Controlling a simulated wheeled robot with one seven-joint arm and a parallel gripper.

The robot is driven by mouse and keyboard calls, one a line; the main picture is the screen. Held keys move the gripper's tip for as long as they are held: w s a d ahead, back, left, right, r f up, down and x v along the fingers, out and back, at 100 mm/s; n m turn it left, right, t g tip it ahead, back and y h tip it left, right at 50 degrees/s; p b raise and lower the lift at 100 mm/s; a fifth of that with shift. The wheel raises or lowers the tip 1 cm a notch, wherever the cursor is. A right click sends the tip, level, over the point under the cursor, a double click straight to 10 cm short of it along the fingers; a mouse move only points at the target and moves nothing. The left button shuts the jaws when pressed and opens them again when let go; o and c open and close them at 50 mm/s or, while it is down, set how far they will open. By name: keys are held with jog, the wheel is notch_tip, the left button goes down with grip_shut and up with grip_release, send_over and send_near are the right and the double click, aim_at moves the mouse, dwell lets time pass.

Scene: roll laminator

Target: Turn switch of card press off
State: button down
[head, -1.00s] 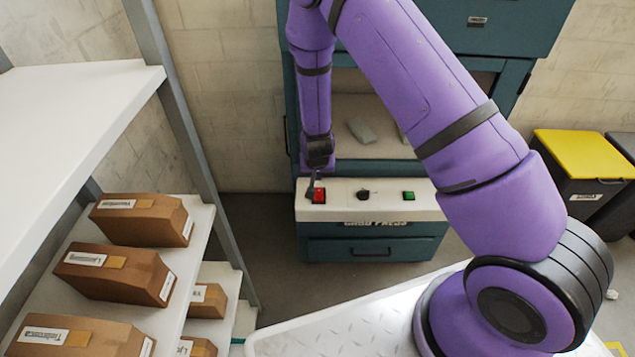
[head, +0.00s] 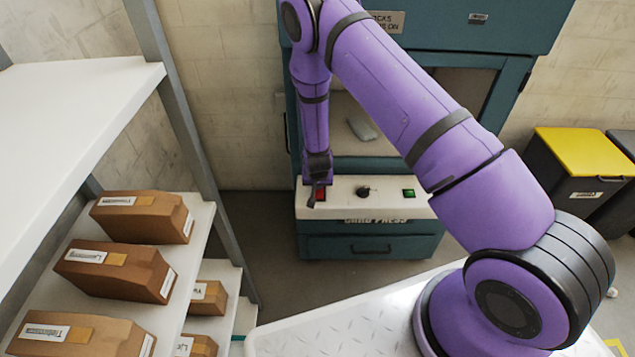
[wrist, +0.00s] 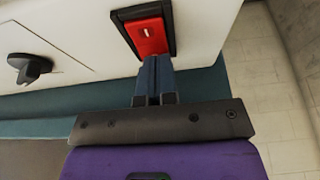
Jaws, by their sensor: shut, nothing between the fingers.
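The card press (head: 370,247) is a teal machine with a white front panel. Its red rocker switch (head: 321,194) sits at the panel's left end. In the wrist view the red switch (wrist: 147,36) is set in a black frame and shows a white mark near its upper end. My gripper (head: 312,201) is shut and empty, at the switch's left edge in the head view. In the wrist view my gripper's fingertips (wrist: 152,62) are together just below the switch's lower edge. I cannot tell whether they touch it.
A black knob (head: 363,192) and a green button (head: 408,193) are on the same panel. A shelf with brown boxes (head: 142,216) stands at the left. Bins, one with a yellow lid (head: 585,152), stand at the right.

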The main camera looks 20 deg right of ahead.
jog(key=shift+w+d+f, duration=0.1)
jog(key=shift+w+f, duration=0.1)
jog(key=shift+f, duration=0.2)
jog(key=shift+s, duration=0.2)
jog(key=shift+s+a, duration=0.3)
jog(key=shift+s, duration=0.5)
